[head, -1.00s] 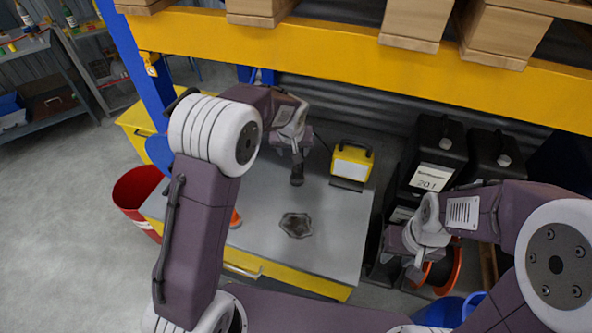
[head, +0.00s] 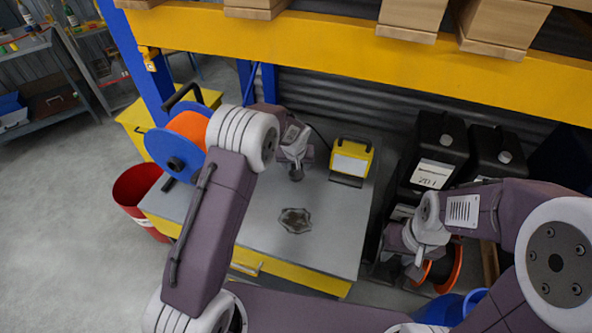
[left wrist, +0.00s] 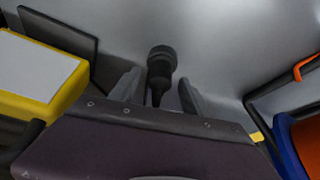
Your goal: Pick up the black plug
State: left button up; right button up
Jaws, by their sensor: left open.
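The black plug (head: 296,174) is on the grey bench top (head: 330,225), left of the yellow work lamp (head: 351,160). In the left wrist view the plug (left wrist: 161,62) has its thick end beyond my fingertips, and its narrower end reaches back between the fingers. My left gripper (left wrist: 158,88) is open around that narrow part, with a gap showing on each side. In the head view the left wrist hides part of the plug. My right gripper (head: 416,268) hangs at the right, away from the plug; its jaw opening is too small to judge.
A blue reel with orange hose or cable (head: 180,148) stands on the bench's left side. A dark, irregular flat patch (head: 295,221) lies near its middle. Black canisters (head: 437,150) stand at right. A yellow shelf beam (head: 350,65) crosses above; a red bin (head: 138,188) stands left.

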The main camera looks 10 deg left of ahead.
pick_arm(q)
jog(key=shift+w+a+f, duration=0.1)
jog(key=shift+w+f, duration=0.2)
jog(key=shift+f, duration=0.25)
jog(key=shift+s+r, duration=0.1)
jog(key=shift+c, duration=1.2)
grip_shut()
